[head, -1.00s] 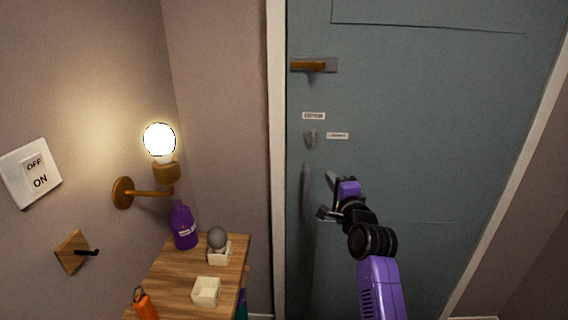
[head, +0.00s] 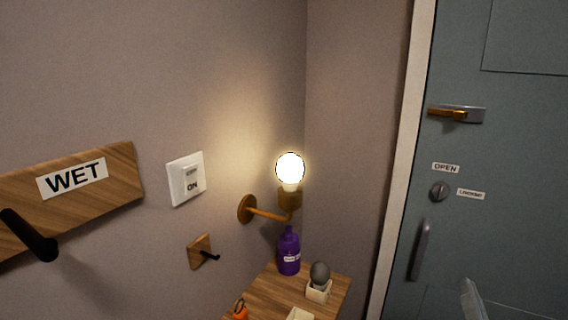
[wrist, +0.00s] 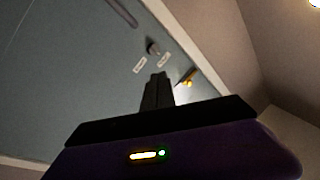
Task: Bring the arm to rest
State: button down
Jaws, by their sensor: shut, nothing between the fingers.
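My gripper (wrist: 157,90) shows in the wrist view with its two dark fingers together and nothing between them. It points toward the teal door (wrist: 60,70), apart from it as far as I can tell. In the head view my arm is almost wholly out of the picture. Only a pale grey piece, perhaps a part of my gripper, shows at the bottom edge in front of the door (head: 520,130).
At left are a WET board (head: 110,205), a switch (head: 186,180) and a lit lamp (head: 290,168). A wooden table (head: 270,290) holds a purple bottle (head: 289,252).

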jog(key=s+a+f+n+g+y, duration=0.1)
jog(key=s+a, duration=0.4)
jog(key=s, duration=0.7)
jog(key=s+a+f+n+g+y, duration=0.2)
jog(key=s+a+f+n, duration=0.3)
jog(key=s, duration=0.8)
jog(key=s+a+f+n+g+y, duration=0.2)
jog(key=s+a, duration=0.5)
jog(key=s, duration=0.6)
notch_tip(320, 180, down, 3)
jog(key=shift+r+n+y, duration=0.15)
jog(key=shift+n+y, duration=0.25)
jog(key=shift+n, duration=0.3)
